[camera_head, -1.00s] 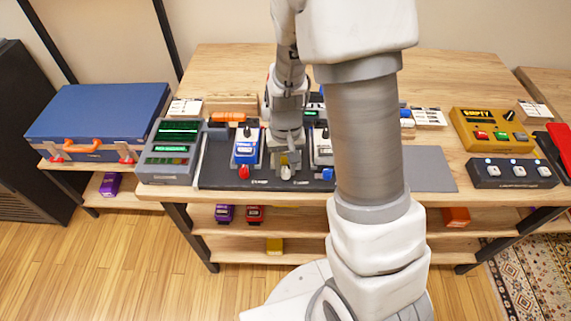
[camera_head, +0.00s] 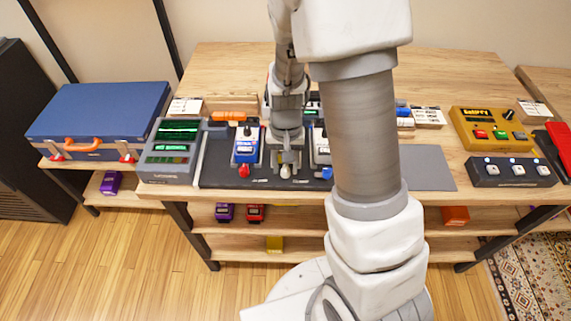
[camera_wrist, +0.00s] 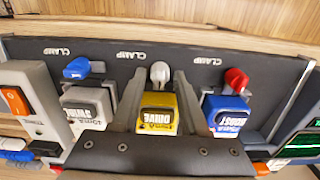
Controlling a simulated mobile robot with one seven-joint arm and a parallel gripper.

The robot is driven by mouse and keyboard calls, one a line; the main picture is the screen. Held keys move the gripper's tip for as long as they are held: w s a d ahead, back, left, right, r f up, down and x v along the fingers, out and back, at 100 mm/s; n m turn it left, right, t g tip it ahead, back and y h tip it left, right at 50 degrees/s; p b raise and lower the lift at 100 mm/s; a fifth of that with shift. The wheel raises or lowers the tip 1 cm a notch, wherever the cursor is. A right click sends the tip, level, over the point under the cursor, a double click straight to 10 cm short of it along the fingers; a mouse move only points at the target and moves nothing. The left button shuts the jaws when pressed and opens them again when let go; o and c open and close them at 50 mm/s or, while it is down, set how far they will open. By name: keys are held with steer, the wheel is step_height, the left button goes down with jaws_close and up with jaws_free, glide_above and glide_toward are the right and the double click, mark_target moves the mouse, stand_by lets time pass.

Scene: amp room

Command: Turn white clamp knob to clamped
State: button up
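The white clamp knob (camera_wrist: 160,73) sits at the front edge of the dark pedalboard (camera_wrist: 110,57), in front of the yellow drive pedal (camera_wrist: 158,113). In the head view the white knob (camera_head: 286,171) shows just below my gripper (camera_head: 287,160). In the wrist view the two grey fingers of my gripper (camera_wrist: 160,75) are apart, one on each side of the yellow pedal. Their tips reach the sides of the white knob with nothing visibly gripped; contact cannot be told. "CLAMP" labels are printed near the knobs.
A red knob (camera_wrist: 236,79) with a blue pedal (camera_wrist: 227,112) and a blue knob (camera_wrist: 77,68) with a grey-white pedal (camera_wrist: 90,101) flank the white knob closely. A green-screen device (camera_head: 172,150) stands left of the board. A grey mat (camera_head: 429,168) lies clear at right.

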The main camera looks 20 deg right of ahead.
mark_target(286, 168)
step_height(286, 168, up, 17)
steer(key=p, duration=0.3)
steer(key=shift+r, duration=0.2)
stand_by(0.5)
steer(key=s+r+n+t, duration=0.3)
steer(key=s+r+t, duration=0.2)
steer(key=s+r, duration=0.7)
steer(key=shift+s+r+n+t+p, duration=0.2)
steer(key=shift+s+n+t+p, duration=0.15)
steer(key=shift+s, duration=0.9)
stand_by(0.5)
